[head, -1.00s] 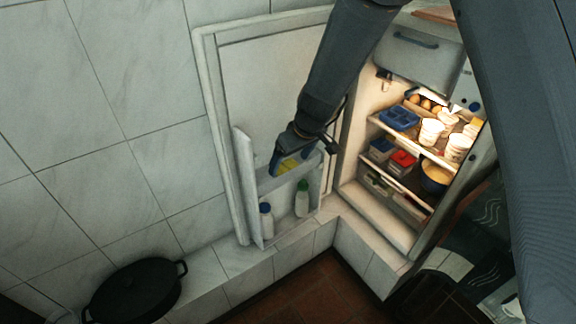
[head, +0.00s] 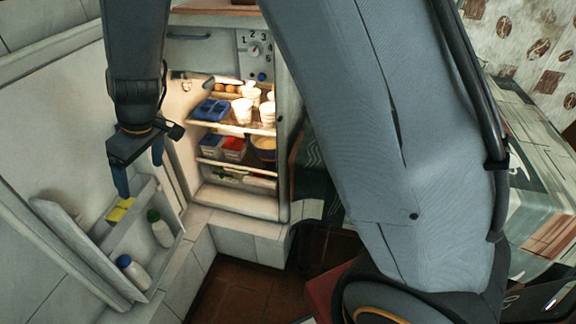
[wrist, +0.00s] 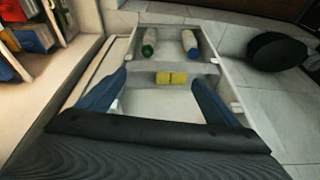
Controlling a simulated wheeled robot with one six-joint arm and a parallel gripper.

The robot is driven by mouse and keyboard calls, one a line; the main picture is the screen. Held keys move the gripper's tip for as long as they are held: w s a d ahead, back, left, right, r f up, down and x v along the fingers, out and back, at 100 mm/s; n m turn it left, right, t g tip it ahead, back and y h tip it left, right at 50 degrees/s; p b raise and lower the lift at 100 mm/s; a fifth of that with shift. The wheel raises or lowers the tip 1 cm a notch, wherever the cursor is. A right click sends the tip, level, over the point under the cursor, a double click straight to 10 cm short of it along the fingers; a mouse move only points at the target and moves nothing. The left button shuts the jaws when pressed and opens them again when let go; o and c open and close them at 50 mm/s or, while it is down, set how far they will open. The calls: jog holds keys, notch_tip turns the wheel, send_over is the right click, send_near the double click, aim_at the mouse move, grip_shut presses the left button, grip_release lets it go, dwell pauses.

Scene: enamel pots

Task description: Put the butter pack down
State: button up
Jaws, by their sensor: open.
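The yellow butter pack (head: 121,209) sits in the upper shelf of the fridge door (head: 100,222). In the wrist view the butter pack (wrist: 171,78) lies on that shelf ahead of the fingers, apart from both. My gripper (head: 140,180) is open and empty. In the wrist view its blue fingers (wrist: 158,92) are spread wide, one on each side of the shelf's middle. The underside of the pack is hidden by the shelf wall in the head view.
Below are a green-capped bottle (head: 160,230) and a blue-capped bottle (head: 132,272) in the lower door shelf. The lit fridge (head: 240,205) stands open with filled shelves. A black pot (wrist: 278,54) stands on the tiled ledge at right in the wrist view.

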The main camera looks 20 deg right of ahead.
jog(key=s+d+r+m+h, duration=0.1)
jog(key=s+d+r+m, duration=0.1)
jog(key=d, duration=0.5)
jog(key=s+d+r+m, duration=0.1)
jog(key=d+m, duration=0.1)
jog(key=d, duration=0.5)
jog(key=s+d+r+m+g+h, duration=0.2)
jog(key=s+d+m, duration=0.5)
jog(key=s+d, duration=1.2)
jog(key=shift+d+r+m+g, duration=0.15)
jog(key=shift+d+m+g, duration=0.2)
jog(key=shift+d, duration=0.7)
